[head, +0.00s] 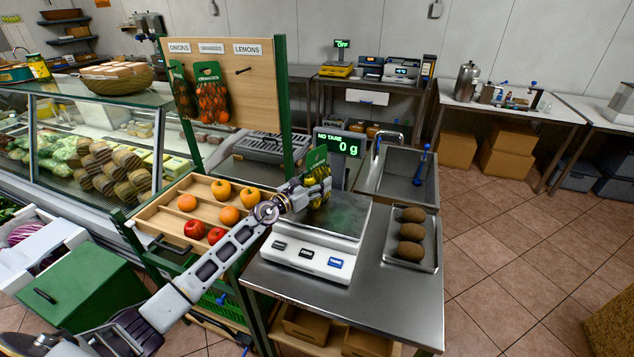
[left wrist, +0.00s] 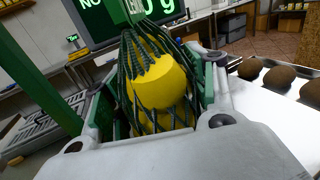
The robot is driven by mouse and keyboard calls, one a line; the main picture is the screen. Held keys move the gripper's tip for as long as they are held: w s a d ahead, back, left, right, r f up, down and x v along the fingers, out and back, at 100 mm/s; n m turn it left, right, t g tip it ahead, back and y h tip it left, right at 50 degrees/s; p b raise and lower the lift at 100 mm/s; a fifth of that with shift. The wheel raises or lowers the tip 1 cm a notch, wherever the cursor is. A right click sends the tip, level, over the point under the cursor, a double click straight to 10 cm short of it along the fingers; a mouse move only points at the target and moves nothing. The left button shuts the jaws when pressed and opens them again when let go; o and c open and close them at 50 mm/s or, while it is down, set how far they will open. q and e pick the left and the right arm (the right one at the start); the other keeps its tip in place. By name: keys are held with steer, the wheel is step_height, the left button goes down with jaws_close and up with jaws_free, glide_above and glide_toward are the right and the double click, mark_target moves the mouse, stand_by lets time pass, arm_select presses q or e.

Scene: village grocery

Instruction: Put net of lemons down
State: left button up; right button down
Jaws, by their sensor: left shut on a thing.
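The net of lemons (left wrist: 158,85) is yellow fruit in a dark green net, and it fills the middle of the left wrist view. In the head view the net (head: 314,158) shows its green top and is partly covered by the gripper. My left gripper (head: 312,192) is shut on it, with a finger on each side. It holds the net over the back left part of the weighing scale (head: 340,219), in front of the display (head: 341,144), which reads "NO TARE" and 0 g. Whether the net touches the plate cannot be told. My right gripper is not in view.
A metal tray (head: 426,262) with three brown round things lies right of the scale. A wooden fruit rack (head: 163,223) with oranges and apples stands left. A pegboard (head: 229,67) labelled onions, oranges and lemons rises behind it; its lemons hook is bare. A sink (head: 404,179) lies behind.

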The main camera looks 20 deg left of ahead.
arm_select(q)
steer(key=o, duration=1.5)
steer(key=shift+r, duration=0.1)
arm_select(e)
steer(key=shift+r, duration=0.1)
arm_select(q)
steer(key=shift+s, duration=0.15)
steer(key=b+v, duration=0.1)
steer(key=v, duration=1)
steer(key=shift+s+a, duration=0.25)
steer(key=shift+s, duration=0.1)
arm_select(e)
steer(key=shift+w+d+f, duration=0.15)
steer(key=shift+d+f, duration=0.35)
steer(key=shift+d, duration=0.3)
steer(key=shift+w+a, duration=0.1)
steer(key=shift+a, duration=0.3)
